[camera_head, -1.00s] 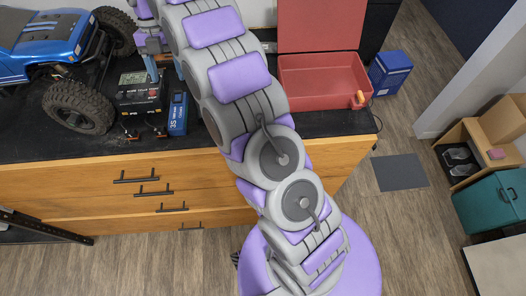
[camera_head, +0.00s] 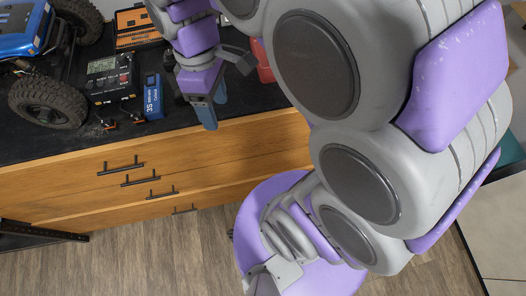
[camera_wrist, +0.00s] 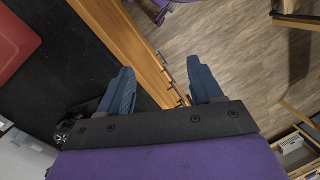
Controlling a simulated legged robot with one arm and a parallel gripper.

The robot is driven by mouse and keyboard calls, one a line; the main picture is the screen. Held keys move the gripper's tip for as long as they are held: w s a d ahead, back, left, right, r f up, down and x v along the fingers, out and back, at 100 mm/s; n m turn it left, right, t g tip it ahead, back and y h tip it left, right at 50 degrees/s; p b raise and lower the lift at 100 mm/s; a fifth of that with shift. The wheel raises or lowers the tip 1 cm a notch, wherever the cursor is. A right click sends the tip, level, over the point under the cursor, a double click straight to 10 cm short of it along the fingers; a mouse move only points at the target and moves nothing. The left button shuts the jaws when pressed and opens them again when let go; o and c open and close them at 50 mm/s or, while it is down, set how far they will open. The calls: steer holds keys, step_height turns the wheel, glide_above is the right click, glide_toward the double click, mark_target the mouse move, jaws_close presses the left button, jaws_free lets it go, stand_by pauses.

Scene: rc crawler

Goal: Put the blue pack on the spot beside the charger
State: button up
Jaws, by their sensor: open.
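The blue pack (camera_head: 153,97) stands on the black worktop, close beside the right side of the dark charger (camera_head: 109,73). My gripper (camera_head: 208,112) is to the right of the pack, over the front edge of the worktop and apart from the pack. In the wrist view, my gripper (camera_wrist: 162,86) has its two blue fingers spread with nothing between them. The drawer fronts and floor show past the fingers. The pack and charger do not show in the wrist view.
A blue truck (camera_head: 22,30) with big black tires stands left of the charger. An orange and black box (camera_head: 137,27) lies behind it. A red bin (camera_wrist: 18,38) is on the worktop. The wooden drawers (camera_head: 125,170) have protruding handles.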

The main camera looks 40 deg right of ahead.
steer(key=s+d+f+m, duration=0.1)
steer(key=s+f+m, duration=0.1)
steer(key=s+m, duration=0.2)
steer(key=s+d+f+m, duration=0.1)
steer(key=s+f+m, duration=0.2)
steer(key=s, duration=0.6)
steer(key=shift+d+m, duration=0.4)
steer(key=shift+m, duration=0.7)
